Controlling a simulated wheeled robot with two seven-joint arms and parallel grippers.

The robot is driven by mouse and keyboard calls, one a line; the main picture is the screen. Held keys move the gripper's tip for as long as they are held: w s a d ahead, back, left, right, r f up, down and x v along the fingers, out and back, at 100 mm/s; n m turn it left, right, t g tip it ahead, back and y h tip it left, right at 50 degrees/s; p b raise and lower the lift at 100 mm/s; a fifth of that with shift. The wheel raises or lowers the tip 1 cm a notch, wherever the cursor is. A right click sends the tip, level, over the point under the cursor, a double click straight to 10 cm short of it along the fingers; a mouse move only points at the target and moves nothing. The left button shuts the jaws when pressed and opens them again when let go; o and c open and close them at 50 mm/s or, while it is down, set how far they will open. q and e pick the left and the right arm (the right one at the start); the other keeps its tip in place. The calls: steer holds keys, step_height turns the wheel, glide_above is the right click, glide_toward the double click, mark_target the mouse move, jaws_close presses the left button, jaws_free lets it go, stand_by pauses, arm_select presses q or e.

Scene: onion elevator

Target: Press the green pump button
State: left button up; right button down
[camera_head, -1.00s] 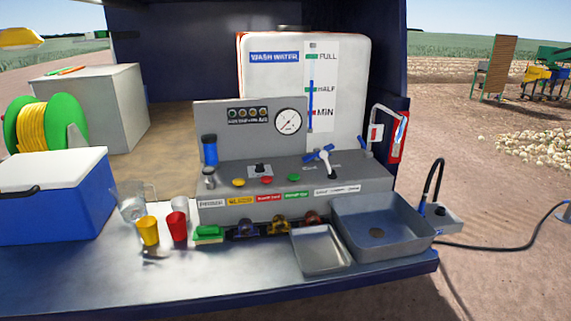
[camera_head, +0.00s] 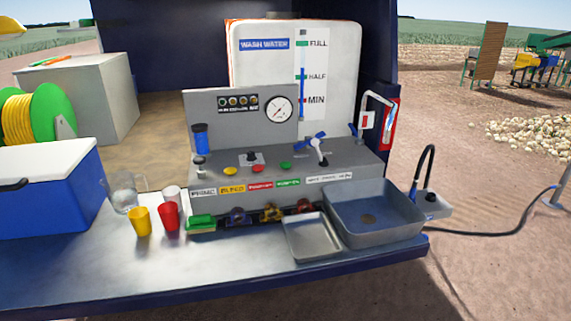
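The green pump button (camera_head: 286,166) sits on the sloped top of the grey control panel (camera_head: 340,163), at the right end of a short row. A red button (camera_head: 258,169) and a yellow button (camera_head: 231,171) are to its left. A label strip (camera_head: 288,183) with a green label runs along the panel's front below them. A blue-handled valve lever (camera_head: 316,143) stands to the right of the green button. Neither of my grippers shows in the head view, and nothing covers the button.
A grey sink (camera_head: 345,233) and a metal tray (camera_head: 312,240) lie in front of the panel. Yellow (camera_head: 139,220) and red (camera_head: 168,217) cups, a clear jug (camera_head: 124,192) and a green sponge (camera_head: 201,222) stand left. A blue cooler (camera_head: 45,195) is far left.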

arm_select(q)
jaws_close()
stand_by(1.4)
